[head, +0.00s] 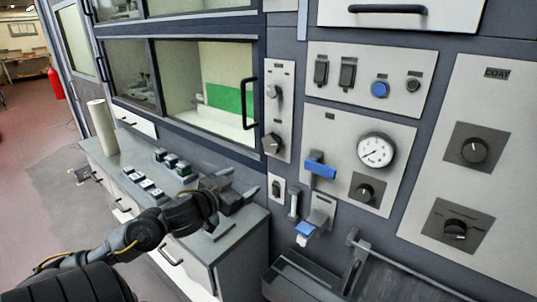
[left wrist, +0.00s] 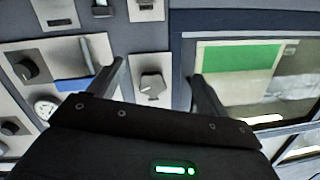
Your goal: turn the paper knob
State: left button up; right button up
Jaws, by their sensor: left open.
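Several dark knobs show on the panels, and I cannot read which label says paper. A faceted knob (head: 272,144) sits low on the narrow plate at the right of the window. In the left wrist view, a faceted knob (left wrist: 153,88) on a light plate appears between my fingers. My left gripper (head: 241,187) is open and empty, below and left of the narrow plate in the head view, apart from it. Its fingers also show in the left wrist view (left wrist: 158,74). Round knobs (head: 474,150) (head: 455,229) sit on the COAT plate, and another (head: 365,192) is under the gauge.
A gauge (head: 375,150), blue-handled levers (head: 320,168) (head: 305,230) and a blue button (head: 380,89) crowd the panel. A vertical door handle (head: 249,103) stands left of the narrow plate. Small blocks (head: 165,157) and a pale cylinder (head: 102,127) stand on the counter (head: 122,160).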

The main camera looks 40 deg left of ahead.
pick_arm(q)
jog(key=m+t+h, duration=0.1)
jog(key=t+h, duration=0.1)
send_near(269, 146)
jog(key=s, duration=0.1)
jog(key=w, duration=0.3)
jog(key=w+p, duration=0.1)
jog(key=w, duration=0.2)
jog(key=w+p, duration=0.1)
jog(key=w, duration=0.2)
jog(key=shift+w+r, duration=0.15)
jog(key=shift+r, duration=0.15)
jog(key=shift+w+f, duration=0.15)
jog(key=shift+w, duration=0.5)
jog(key=shift+c, duration=0.2)
jog(key=c, duration=1)
